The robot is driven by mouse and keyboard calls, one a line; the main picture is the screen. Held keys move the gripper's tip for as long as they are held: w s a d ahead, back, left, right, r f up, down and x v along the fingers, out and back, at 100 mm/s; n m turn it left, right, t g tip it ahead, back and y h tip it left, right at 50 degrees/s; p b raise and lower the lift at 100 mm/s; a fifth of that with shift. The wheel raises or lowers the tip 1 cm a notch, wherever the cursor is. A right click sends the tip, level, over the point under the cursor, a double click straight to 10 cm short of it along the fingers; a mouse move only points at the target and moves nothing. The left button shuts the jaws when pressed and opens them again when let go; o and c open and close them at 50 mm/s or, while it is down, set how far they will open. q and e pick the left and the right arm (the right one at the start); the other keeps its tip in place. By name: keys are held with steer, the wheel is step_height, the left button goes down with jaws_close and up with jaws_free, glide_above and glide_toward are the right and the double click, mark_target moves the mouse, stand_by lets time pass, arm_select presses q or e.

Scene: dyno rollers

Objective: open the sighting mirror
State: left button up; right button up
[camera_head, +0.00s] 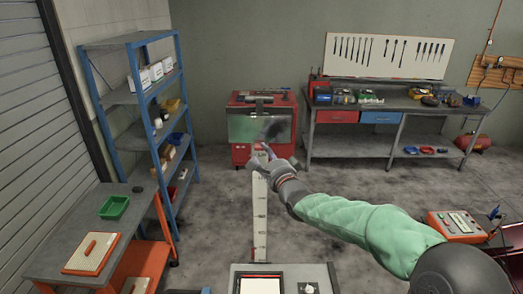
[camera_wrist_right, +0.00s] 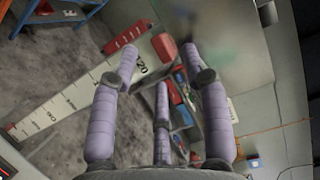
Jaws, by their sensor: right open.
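A glossy grey-green panel (camera_head: 244,127), which looks like the sighting mirror, stands upright above a tall white scale post (camera_head: 260,215). A dark bar (camera_head: 258,98) shows near its top edge. In the right wrist view the panel (camera_wrist_right: 222,35) fills the upper middle, with a blurred green reflection. A red block (camera_wrist_right: 165,47) sits by the top of the post (camera_wrist_right: 75,105). My right gripper (camera_head: 264,151) is just below the panel's lower edge in the head view. Its fingers (camera_wrist_right: 158,65) are spread and hold nothing. I cannot tell whether any fingertip touches the panel.
A red cabinet (camera_head: 285,99) stands behind the panel. A blue-framed shelf (camera_head: 112,46) is at the left, a workbench (camera_head: 400,104) at the back right. A grey bench (camera_head: 50,233) with a green tray (camera_head: 114,207) is front left.

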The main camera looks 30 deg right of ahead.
mark_target(259, 133)
steer(key=w, duration=0.3)
steer(key=shift+d, duration=0.2)
jaws_close()
